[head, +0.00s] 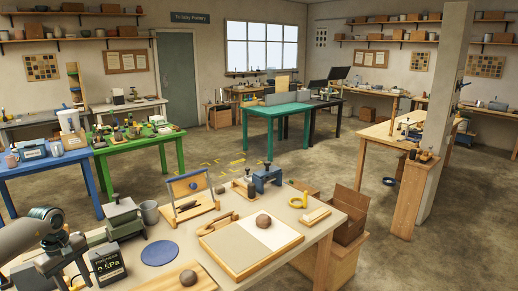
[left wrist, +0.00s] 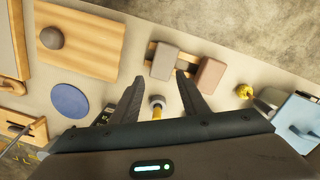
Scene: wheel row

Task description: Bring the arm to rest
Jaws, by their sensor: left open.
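My left arm (head: 30,232) comes in from the left edge of the head view, over the near left corner of the front worktable (head: 205,262). In the left wrist view my left gripper (left wrist: 160,76) has its two dark fingers spread apart. I see nothing held between them. A tool with a round grey head and a yellow handle (left wrist: 157,110) shows between the finger bases, partly hidden by the gripper body. A grey block (left wrist: 167,62) and a reddish block (left wrist: 209,75) lie just past the fingertips. My right gripper is in neither view.
A dark gauge box (head: 108,266), a green-grey box (head: 123,218), a grey cup (head: 149,212) and a blue disc (head: 160,253) stand near the arm. A brown ball (head: 263,221) sits on a board farther right. Open floor lies behind the worktable.

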